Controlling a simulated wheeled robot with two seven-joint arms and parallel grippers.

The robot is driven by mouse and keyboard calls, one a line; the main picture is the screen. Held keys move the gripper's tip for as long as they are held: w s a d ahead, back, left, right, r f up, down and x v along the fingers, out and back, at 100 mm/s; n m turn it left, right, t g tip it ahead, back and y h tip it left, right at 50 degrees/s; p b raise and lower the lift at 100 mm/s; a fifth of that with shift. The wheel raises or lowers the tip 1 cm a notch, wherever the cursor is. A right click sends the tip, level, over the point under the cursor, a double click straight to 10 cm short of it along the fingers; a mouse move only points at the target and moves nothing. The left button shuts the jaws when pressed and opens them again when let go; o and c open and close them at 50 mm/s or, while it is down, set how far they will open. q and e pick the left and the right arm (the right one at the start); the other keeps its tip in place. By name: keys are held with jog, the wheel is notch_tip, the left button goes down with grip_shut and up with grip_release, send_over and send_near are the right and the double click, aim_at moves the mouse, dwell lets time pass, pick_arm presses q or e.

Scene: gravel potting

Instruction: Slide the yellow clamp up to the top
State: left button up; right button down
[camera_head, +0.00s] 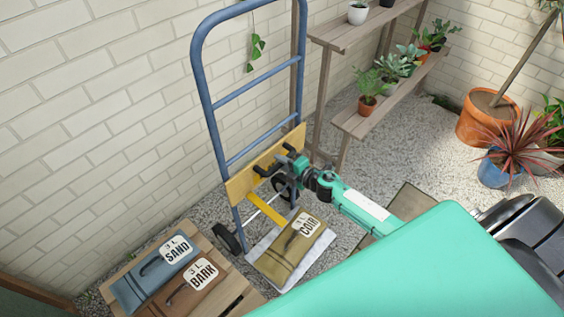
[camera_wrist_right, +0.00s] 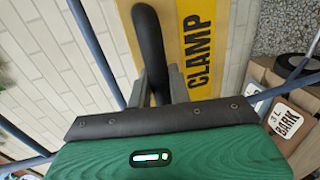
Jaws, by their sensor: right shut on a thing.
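The yellow clamp (camera_head: 240,184) is a bar across the lower part of a blue hand truck (camera_head: 203,85), tilted in the head view. Black handles stick out of it. My right gripper (camera_head: 284,163) is at the clamp's right part. In the right wrist view the clamp (camera_wrist_right: 198,22) bears the word CLAMP, and my right gripper's fingers (camera_wrist_right: 158,88) are shut on its black handle (camera_wrist_right: 150,42). The upper frame of the hand truck is bare above the clamp. My left gripper is not in view.
A COIR bag (camera_head: 283,258) lies at the hand truck's foot, with a yellow strip (camera_head: 266,210) reaching to it. SAND (camera_head: 150,279) and BARK (camera_head: 190,297) bags lie on a wooden slatted surface. A plant shelf (camera_head: 349,36) stands right of the truck. A brick wall is behind.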

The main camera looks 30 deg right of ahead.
jog(key=shift+w+d+r, duration=0.1)
jog(key=shift+w+r, duration=0.15)
jog(key=shift+r, duration=0.25)
jog(key=c, duration=1.5)
grip_release()
jog(key=shift+o, duration=0.8)
jog(key=shift+s, duration=0.1)
jog(key=shift+f, duration=0.15)
jog(key=shift+s, duration=0.1)
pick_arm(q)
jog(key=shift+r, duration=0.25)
pick_arm(e)
jog(key=v, duration=1.3)
jog(key=shift+s+d, duration=0.15)
jog(key=shift+s, duration=0.15)
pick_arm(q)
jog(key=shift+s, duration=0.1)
